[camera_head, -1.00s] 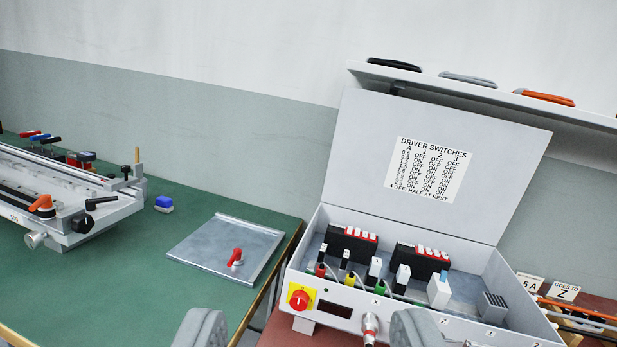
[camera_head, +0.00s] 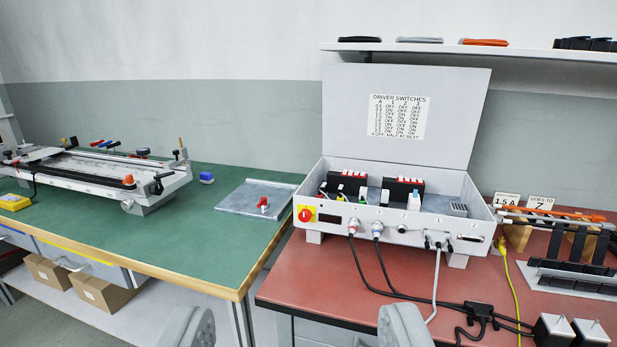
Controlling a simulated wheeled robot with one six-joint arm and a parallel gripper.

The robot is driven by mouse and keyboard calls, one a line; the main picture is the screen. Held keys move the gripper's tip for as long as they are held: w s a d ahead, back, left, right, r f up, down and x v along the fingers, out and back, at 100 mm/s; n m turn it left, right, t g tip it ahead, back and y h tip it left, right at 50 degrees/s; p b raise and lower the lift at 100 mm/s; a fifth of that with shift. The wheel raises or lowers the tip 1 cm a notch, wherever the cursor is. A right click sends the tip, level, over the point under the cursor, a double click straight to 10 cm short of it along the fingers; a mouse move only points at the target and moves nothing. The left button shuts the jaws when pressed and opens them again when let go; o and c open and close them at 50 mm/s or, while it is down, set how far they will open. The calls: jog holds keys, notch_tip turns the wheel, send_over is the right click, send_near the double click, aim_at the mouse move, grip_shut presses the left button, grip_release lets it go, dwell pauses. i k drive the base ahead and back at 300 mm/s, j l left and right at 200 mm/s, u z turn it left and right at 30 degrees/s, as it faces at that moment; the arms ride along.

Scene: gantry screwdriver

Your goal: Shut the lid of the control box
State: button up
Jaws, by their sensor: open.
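The control box (camera_head: 340,222) is a light grey case on the red-brown bench top, right of centre. Its lid (camera_head: 350,110) stands open, hinged at the back and leaning slightly back, with a driver switches label (camera_head: 398,116) on its inside. Inside the box are black modules with red and white switches and some small plugs. The front has a red knob on a yellow plate and several connectors with cables. My gripper (camera_head: 293,335) shows as two grey fingers at the bottom edge, wide apart and empty, in front of the bench and apart from the box and lid.
A shelf (camera_head: 470,48) with cloth-like items runs on the wall behind and above the lid. Cables (camera_head: 395,292) lie on the red-brown bench (camera_head: 300,280) before the box. The green bench (camera_head: 120,235) at left holds the gantry (camera_head: 90,178) and a metal plate (camera_head: 240,199).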

aim_at(430, 116)
jog(key=i+j+z, duration=0.1)
jog(key=i+j, duration=1.6)
jog(key=j, duration=0.1)
